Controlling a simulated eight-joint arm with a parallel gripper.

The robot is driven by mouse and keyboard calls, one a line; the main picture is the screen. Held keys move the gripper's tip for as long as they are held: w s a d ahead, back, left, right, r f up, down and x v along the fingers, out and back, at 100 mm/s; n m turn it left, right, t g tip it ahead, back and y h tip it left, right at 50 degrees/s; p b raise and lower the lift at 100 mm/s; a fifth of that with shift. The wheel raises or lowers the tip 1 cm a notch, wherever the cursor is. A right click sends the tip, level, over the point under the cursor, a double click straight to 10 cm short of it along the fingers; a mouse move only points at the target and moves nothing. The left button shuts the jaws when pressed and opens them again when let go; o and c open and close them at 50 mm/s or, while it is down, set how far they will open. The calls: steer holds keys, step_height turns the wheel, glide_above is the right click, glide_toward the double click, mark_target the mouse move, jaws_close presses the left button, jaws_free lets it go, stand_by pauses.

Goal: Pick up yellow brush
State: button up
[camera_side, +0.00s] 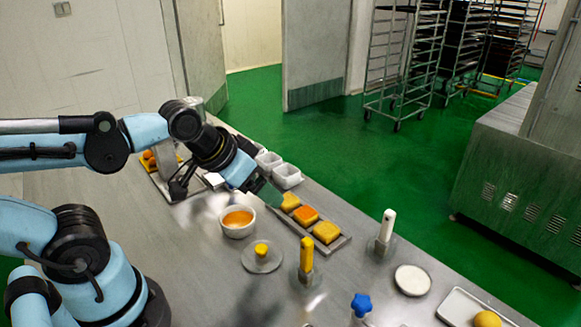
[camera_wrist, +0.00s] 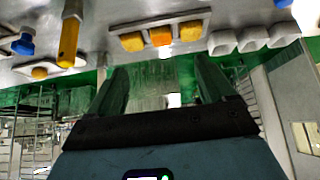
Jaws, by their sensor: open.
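The yellow brush (camera_side: 306,254) stands upright on the steel table in the side view, handle up, to the right of the yellow-knobbed disc. Its lower end is hard to make out. In the wrist view the yellow brush (camera_wrist: 68,43) shows at the upper left, well to the left of the fingers. My gripper (camera_side: 270,192) is over the table near the pastry tray, above and to the left of the brush in the side view. In the wrist view my gripper (camera_wrist: 162,78) has its two fingers apart with nothing held between them.
A tray (camera_side: 341,243) of pastries lies behind the brush. A bowl of orange liquid (camera_side: 238,231) and a disc with a yellow knob (camera_side: 261,249) stand to its left. A white-handled tool (camera_side: 387,226), a blue knob (camera_side: 361,304) and a white dish (camera_side: 412,280) are to its right.

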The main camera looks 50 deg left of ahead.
steer(key=c, duration=0.5)
step_height(320, 180, up, 3)
steer(key=n+g, duration=0.4)
steer(key=g, duration=0.3)
glide_above(308, 239)
steer(key=shift+s+d+f, duration=0.1)
steer(key=shift+s+d, duration=0.05)
steer(key=shift+s, duration=0.1)
step_height(308, 239, down, 7)
steer(key=shift+r, duration=0.2)
steer(key=shift+w+f, duration=0.2)
steer(key=shift+f, duration=2.5)
